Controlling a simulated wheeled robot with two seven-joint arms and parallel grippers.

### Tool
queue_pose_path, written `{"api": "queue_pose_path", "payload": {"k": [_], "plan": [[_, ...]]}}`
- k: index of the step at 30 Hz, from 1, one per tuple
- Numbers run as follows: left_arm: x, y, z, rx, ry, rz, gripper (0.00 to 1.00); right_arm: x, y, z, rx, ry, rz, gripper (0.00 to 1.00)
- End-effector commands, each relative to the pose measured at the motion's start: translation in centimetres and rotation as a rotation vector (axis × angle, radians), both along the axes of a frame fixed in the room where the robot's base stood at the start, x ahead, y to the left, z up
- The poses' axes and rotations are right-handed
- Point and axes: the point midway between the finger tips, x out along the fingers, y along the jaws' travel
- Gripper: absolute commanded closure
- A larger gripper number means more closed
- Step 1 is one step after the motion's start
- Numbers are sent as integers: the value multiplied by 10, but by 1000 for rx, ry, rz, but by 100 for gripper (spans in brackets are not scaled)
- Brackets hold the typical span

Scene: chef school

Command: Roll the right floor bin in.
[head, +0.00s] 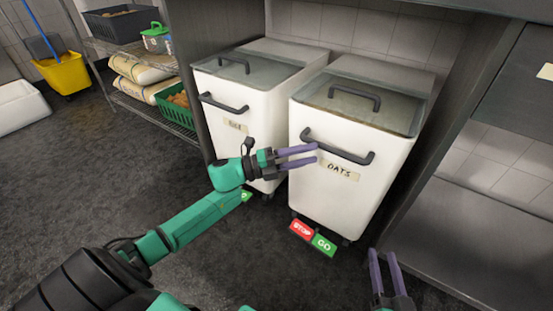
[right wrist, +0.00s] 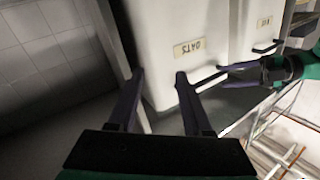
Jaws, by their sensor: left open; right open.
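The right floor bin (head: 335,205) is white, with a clear lid, a dark front handle (head: 345,150) and an OATS label. It stands under the counter beside the left bin (head: 235,135). My left gripper (head: 317,154) is open, its purple fingers in front of the right bin near the left end of its handle; I cannot tell whether they touch. My right gripper (head: 381,252) is open and empty, low in front of the bin's right side. The right wrist view shows its fingers (right wrist: 160,77) pointing toward the bin's front (right wrist: 185,70).
A red STOP pedal (head: 301,230) and green GO pedal (head: 324,244) sit at the right bin's foot. A dark counter side and steel shelf (head: 470,235) stand to the right. A wire rack (head: 155,110) and yellow mop bucket (head: 63,73) are at left. The dark floor in front is clear.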

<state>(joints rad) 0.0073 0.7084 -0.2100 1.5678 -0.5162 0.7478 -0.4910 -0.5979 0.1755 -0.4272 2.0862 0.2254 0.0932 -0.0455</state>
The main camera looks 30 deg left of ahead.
Motion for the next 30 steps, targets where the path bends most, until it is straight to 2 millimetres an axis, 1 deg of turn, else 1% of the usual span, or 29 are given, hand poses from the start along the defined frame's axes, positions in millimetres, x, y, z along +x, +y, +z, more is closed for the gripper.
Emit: {"api": "queue_pose_path", "payload": {"k": [1,6,9,13,15,18,30], "plan": [[-4,4,0,1,3,1,48,-8,1,-12,-6,40,6,50],[-16,19,-3,2,2,0,48,-35,3,-52,-24,169,26,50],[-23,28,-4,1,3,1,48,-54,4,-74,-33,248,39,50],[-32,37,-6,2,1,0,48,-78,5,-99,-45,336,54,50],[-41,48,-7,1,4,2,48,-81,5,-97,-49,350,58,50],[-48,56,-9,1,1,1,48,-84,5,-98,-52,363,62,50],[-50,58,-11,1,-1,1,48,-84,5,-100,-53,365,63,50]]}}
